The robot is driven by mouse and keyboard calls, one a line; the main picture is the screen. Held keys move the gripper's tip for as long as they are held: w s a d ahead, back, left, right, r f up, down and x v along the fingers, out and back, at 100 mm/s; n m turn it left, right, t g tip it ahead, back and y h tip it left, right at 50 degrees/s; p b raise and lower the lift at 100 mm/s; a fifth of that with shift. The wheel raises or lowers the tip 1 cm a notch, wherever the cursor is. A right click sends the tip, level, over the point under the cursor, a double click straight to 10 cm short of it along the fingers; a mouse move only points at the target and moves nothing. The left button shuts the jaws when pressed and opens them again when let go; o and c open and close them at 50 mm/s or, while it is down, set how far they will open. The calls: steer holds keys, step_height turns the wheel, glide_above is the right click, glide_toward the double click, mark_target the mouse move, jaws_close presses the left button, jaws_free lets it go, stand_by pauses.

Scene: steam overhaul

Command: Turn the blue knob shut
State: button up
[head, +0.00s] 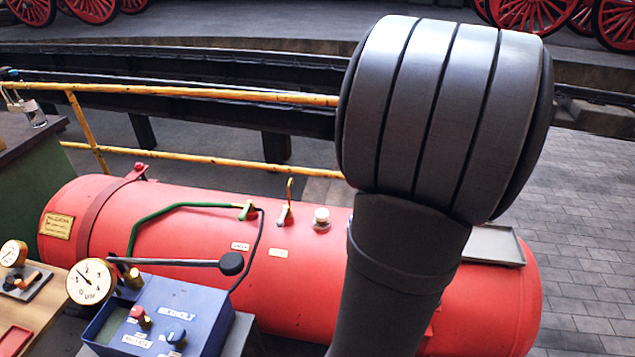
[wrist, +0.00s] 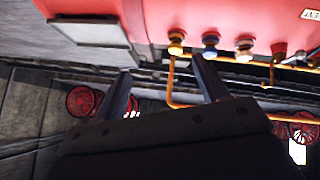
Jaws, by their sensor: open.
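A blue knob (head: 177,338) sits on top of the blue box (head: 190,305) at the lower left of the head view, beside a red knob (head: 138,312). I cannot tell how far it is turned. In the wrist view a blue-topped fitting (wrist: 210,40) is on the red tank (wrist: 240,12), between a yellow and a pale one; I cannot tell whether it is a knob. My gripper (wrist: 161,65) is open with nothing between its fingers. The head view does not show the gripper.
A black lever (head: 190,262) with a ball end reaches across behind the blue box. A pressure gauge (head: 90,282) stands at its left. A green pipe (head: 165,213) and small valves are on the tank. Yellow rails (head: 200,92) run behind. A shallow tray (head: 495,245) is at right.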

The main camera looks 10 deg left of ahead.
steer(key=w+a+f+n+t+y, duration=0.1)
steer(key=w+a+f+n+y, duration=0.1)
steer(key=w+a+f+n, duration=0.3)
steer(key=a+f+n+y, duration=0.1)
steer(key=a+f+y, duration=0.15)
steer(key=a, duration=0.45)
steer(key=n+g+y, duration=1.1)
steer(key=g+y, duration=0.1)
steer(key=y, duration=0.3)
glide_toward(166, 333)
steer(key=a, duration=0.6)
steer(key=s+a+f, duration=0.1)
steer(key=a, duration=0.2)
steer(key=shift+s+a, duration=0.15)
steer(key=shift+a, duration=0.25)
steer(key=shift+t, duration=0.3)
steer(key=c, duration=1)
